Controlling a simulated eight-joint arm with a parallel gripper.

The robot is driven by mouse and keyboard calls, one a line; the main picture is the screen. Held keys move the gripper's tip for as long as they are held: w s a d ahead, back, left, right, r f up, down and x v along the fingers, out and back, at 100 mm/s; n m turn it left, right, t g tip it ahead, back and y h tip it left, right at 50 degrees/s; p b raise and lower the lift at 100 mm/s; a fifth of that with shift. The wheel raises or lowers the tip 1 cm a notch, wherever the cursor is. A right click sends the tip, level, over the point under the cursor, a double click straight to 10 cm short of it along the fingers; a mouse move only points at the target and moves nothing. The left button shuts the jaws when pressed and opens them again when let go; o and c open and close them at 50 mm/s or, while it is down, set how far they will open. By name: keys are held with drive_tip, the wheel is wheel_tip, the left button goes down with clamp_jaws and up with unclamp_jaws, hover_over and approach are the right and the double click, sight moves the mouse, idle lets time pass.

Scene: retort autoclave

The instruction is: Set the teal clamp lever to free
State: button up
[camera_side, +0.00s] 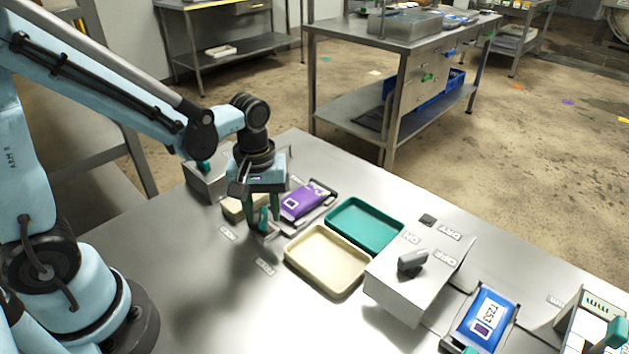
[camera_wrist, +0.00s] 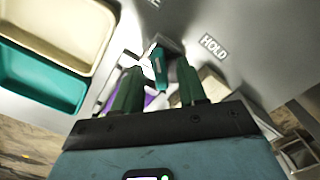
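The teal clamp lever (camera_side: 263,217) stands low on the metal bench, on a small metal mount, left of the trays in the side view. In the wrist view the lever (camera_wrist: 160,75) shows just beyond and between the fingertips. My gripper (camera_side: 261,222) points down over it with its green fingers apart. In the wrist view the open gripper (camera_wrist: 160,88) has a finger on each side of the lever, with gaps visible. A HOLD label (camera_wrist: 213,46) lies beside the lever. Two bench labels near it are too small to read in the side view.
A purple pouch (camera_side: 303,201) and a beige block (camera_side: 238,208) lie close behind the gripper. A cream tray (camera_side: 327,288) and a teal tray (camera_side: 396,246) sit to the right. A metal switch box (camera_side: 400,290) stands beyond them. The front left bench is clear.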

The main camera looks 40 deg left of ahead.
sight(263, 213)
drive_tip(key=shift+r, duration=0.15)
wheel_tip(263, 213, up, 12)
idle(0.8)
drive_tip(key=m+t, duration=0.2)
drive_tip(key=m, duration=0.1)
drive_tip(key=s+f+m+t, duration=0.1)
drive_tip(key=m+t, duration=0.1)
drive_tip(key=m, duration=0.1)
drive_tip(key=s+a+f+m+t, duration=0.1)
drive_tip(key=m+t, duration=0.2)
drive_tip(key=shift+s+f, duration=0.15)
drive_tip(key=shift+f, duration=0.1)
